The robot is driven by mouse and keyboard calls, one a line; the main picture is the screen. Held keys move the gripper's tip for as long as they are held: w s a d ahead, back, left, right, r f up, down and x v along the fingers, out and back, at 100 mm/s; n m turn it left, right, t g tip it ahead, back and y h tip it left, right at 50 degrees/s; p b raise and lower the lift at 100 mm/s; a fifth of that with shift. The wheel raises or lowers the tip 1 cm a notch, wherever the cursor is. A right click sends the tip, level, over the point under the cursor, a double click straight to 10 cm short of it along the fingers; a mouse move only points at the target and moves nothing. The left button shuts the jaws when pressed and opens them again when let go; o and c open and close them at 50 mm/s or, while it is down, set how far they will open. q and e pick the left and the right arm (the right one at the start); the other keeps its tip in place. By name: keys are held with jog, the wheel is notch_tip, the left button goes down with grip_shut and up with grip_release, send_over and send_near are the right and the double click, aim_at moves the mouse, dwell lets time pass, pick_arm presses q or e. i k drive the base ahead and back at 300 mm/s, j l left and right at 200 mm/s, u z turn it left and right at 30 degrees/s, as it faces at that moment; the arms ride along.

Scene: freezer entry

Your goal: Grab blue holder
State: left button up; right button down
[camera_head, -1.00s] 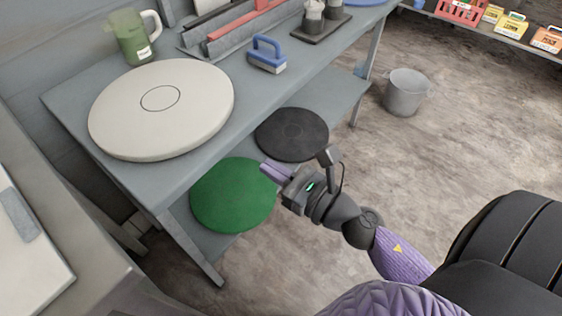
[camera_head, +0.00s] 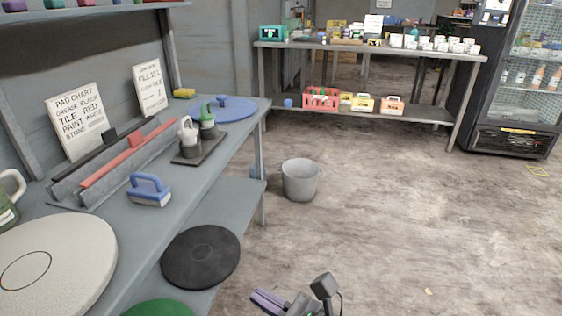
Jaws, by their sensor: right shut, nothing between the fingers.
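The blue holder (camera_head: 149,190), a blue handle on a flat block with a pale underside, stands on the grey workbench (camera_head: 222,152). It is in front of the red and grey rails. My right gripper (camera_head: 262,299) is at the bottom of the head view, with purple fingers closed and empty. It is to the right of the black round pad and well apart from the blue holder. My left gripper is out of view.
A big pale disc (camera_head: 84,243) lies on the bench, and a black pad (camera_head: 201,257) and green pad (camera_head: 158,308) are below. A grey bucket (camera_head: 300,180) stands on the floor. A stocked table (camera_head: 440,56) and glass-door fridge (camera_head: 514,90) stand behind. Floor at right is clear.

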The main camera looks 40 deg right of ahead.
aim_at(226, 110)
jog(key=z, duration=0.8)
jog(key=i+l, duration=0.1)
